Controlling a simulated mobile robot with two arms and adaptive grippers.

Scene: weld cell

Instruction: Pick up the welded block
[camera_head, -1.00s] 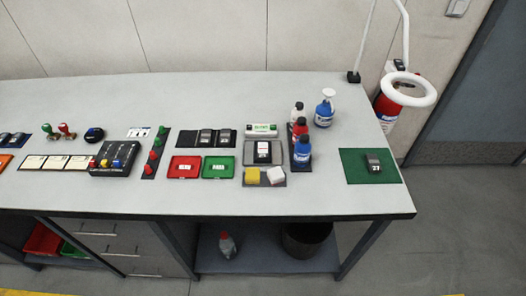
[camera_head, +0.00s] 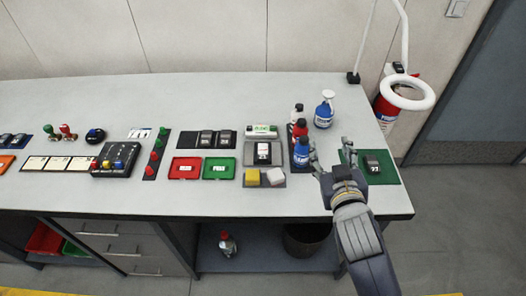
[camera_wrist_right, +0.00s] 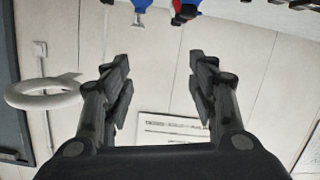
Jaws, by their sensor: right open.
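The welded block (camera_head: 373,164) is a small dark grey block with a white number 27 on it. It lies on a green mat (camera_head: 388,179) near the right end of the bench in the head view. My right gripper (camera_head: 330,156) is open and empty, just left of the mat and close to the blue bottle. In the right wrist view its two fingers (camera_wrist_right: 160,82) stand wide apart with only wall between them. The block is not in the right wrist view. My left gripper is not in view.
A blue bottle (camera_head: 301,153), a red bottle (camera_head: 300,131) and a spray bottle (camera_head: 324,110) stand left of the gripper. A white ring lamp (camera_head: 407,108) hangs at the bench's right end. Red and green trays (camera_head: 219,168) lie farther left.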

